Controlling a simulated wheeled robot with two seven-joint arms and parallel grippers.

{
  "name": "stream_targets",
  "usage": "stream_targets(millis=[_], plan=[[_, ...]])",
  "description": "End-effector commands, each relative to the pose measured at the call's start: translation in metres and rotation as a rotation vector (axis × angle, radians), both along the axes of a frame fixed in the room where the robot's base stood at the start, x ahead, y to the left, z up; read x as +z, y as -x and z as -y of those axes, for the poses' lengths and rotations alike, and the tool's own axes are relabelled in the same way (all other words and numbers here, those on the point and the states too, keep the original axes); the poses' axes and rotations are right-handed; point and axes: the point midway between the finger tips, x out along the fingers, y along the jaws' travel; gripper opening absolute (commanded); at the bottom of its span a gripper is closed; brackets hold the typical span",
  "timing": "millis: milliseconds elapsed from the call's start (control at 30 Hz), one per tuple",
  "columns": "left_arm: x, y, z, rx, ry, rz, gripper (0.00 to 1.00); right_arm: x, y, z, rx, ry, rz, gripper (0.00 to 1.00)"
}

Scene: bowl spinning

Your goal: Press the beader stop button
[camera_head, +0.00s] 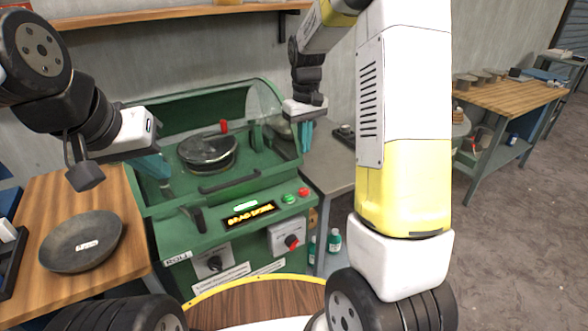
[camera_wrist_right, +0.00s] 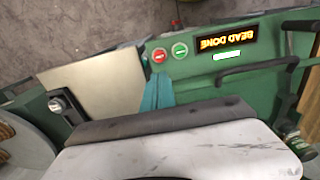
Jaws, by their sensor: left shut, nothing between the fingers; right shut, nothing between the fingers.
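The green beader machine (camera_head: 270,189) stands ahead, with a display (camera_head: 251,214) that appears to read "BEAD DONE" in the right wrist view (camera_wrist_right: 226,40). On its panel are a green button (camera_head: 289,198) and a red button (camera_head: 303,192). They also show in the right wrist view as green (camera_wrist_right: 180,50) and red (camera_wrist_right: 158,55). My right gripper (camera_head: 306,150) has teal fingers shut and empty, above the machine's right edge, apart from the buttons; its fingers (camera_wrist_right: 157,92) point toward the red button. My left gripper (camera_head: 165,187) is shut and empty at the machine's left side.
A dark round pan (camera_head: 207,151) sits in the machine under a raised clear cover (camera_head: 265,108). A handle bar (camera_head: 232,181) crosses the front. A dark bowl (camera_head: 82,242) lies on the wooden table at left.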

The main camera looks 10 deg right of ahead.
Motion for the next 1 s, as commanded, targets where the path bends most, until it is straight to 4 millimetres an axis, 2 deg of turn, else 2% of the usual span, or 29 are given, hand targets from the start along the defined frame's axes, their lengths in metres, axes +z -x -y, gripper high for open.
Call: stream_targets(millis=[133,267,500,700,833,1000], plan=[[0.0,0.0,0.0,0.0,0.0,0.0,0.0,-0.007,0.0,0.0,0.0,0.0,-0.002,0.0],[0.0,0.0,0.0,0.0,0.0,0.0,0.0,-0.027,0.001,0.0,-0.001,0.001,-0.005,0.0],[0.0,0.0,0.0,0.0,0.0,0.0,0.0,-0.079,0.002,0.0,0.0,0.0,-0.006,0.0],[0.0,0.0,0.0,0.0,0.0,0.0,0.0,-0.116,0.001,0.0,0.0,-0.001,-0.004,0.0],[0.0,0.0,0.0,0.0,0.0,0.0,0.0,-0.131,0.001,0.0,-0.001,0.0,-0.002,0.0],[0.0,0.0,0.0,0.0,0.0,0.0,0.0,-0.14,0.0,0.0,-0.001,-0.001,-0.001,0.0]])
